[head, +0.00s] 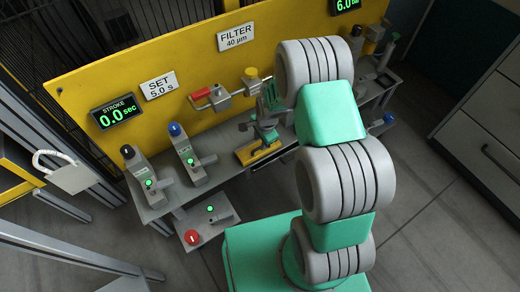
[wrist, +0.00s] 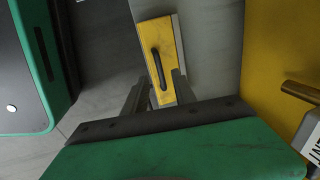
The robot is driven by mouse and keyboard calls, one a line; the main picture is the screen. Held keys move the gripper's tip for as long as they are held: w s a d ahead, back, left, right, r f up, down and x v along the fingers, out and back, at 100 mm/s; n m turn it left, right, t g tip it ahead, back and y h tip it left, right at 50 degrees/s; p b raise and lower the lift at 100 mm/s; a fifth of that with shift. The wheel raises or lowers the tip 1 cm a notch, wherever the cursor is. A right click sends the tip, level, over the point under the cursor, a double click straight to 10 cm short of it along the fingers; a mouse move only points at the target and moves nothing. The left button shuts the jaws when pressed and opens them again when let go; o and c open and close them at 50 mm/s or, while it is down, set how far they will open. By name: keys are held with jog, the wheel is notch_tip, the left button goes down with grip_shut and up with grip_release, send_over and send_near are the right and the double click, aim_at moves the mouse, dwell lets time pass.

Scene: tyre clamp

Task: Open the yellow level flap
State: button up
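The yellow level flap (wrist: 171,45) lies in the upper middle of the wrist view, with a dark bar handle (wrist: 156,66) along it. In the head view the flap (head: 246,155) shows low on the grey bench, partly hidden by my gripper (head: 265,133). In the wrist view my gripper (wrist: 158,88) has its two dark fingers apart, with nothing held between them. The lower end of the handle shows in the gap between the fingers. I cannot tell whether they straddle it or stay short of it. The flap looks flat, seemingly shut.
A yellow panel (head: 150,95) stands behind the bench. A red-handled valve (head: 213,97) is left of my gripper. Two grey levers, blue-topped (head: 186,150) and black-topped (head: 140,175), stand farther left. A red button box (head: 208,220) is in front.

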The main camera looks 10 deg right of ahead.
aim_at(259, 148)
jog(key=f, duration=0.2)
jog(key=w+f+b, duration=0.1)
jog(key=f, duration=0.1)
jog(key=shift+a+f, duration=0.1)
jog(key=shift+f, duration=0.25)
jog(key=shift+c, duration=0.4)
grip_shut()
jog(key=shift+r, duration=0.1)
dwell(0.5)
